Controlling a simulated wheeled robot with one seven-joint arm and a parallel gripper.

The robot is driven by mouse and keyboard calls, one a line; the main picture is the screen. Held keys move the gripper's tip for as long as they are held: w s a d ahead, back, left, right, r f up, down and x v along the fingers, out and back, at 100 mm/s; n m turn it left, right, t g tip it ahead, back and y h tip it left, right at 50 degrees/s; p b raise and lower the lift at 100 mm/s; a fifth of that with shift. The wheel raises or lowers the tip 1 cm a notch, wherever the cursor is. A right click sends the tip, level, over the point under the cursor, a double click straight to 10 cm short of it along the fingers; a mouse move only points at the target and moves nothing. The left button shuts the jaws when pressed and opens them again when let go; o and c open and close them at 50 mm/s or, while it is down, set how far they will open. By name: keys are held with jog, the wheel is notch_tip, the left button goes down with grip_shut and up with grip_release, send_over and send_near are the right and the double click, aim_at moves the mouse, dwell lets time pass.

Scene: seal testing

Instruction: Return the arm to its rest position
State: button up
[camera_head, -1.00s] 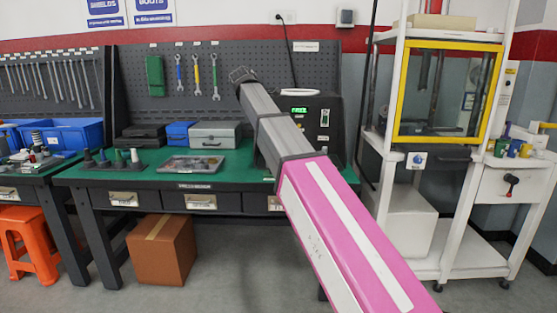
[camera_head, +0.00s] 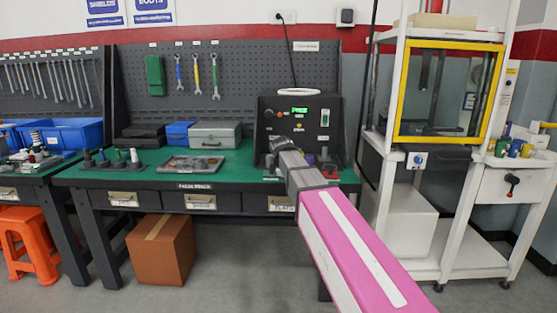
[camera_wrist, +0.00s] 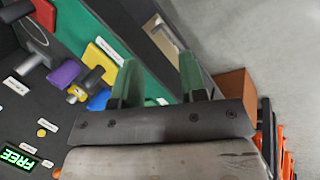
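My arm (camera_head: 350,235), with a pink and white link and a grey forearm (camera_head: 295,165), reaches from the lower right toward the green workbench (camera_head: 235,175). Its far end is in front of the lower part of the black test unit (camera_head: 310,130). My gripper's fingers cannot be made out in the head view. In the wrist view my gripper (camera_wrist: 158,82) has two greenish fingers standing apart, with nothing seen between them. The test unit's panel with a lit "FREE" display (camera_wrist: 20,157) lies at the left there.
Yellow, purple and blue parts, including a purple one (camera_wrist: 64,75), sit by the test unit. A silver case (camera_head: 214,134) and a shallow tray (camera_head: 190,164) lie on the bench. A yellow-framed cabinet (camera_head: 490,90) stands right. A cardboard box (camera_head: 160,250) is on the floor below.

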jog(key=s+d+f+m+g+y, duration=0.1)
jog(key=s+d+f+m, duration=0.4)
jog(key=s+f, duration=0.6)
jog(key=s+d+f+m+g+y, duration=0.2)
jog(key=s+d+f+m, duration=0.3)
jog(key=s+d+f, duration=0.3)
jog(key=s+f, duration=0.4)
jog(key=f, duration=0.4)
jog(key=shift+s+m+g, duration=0.3)
jog(key=shift+m, duration=0.1)
jog(key=shift+d+f, duration=0.1)
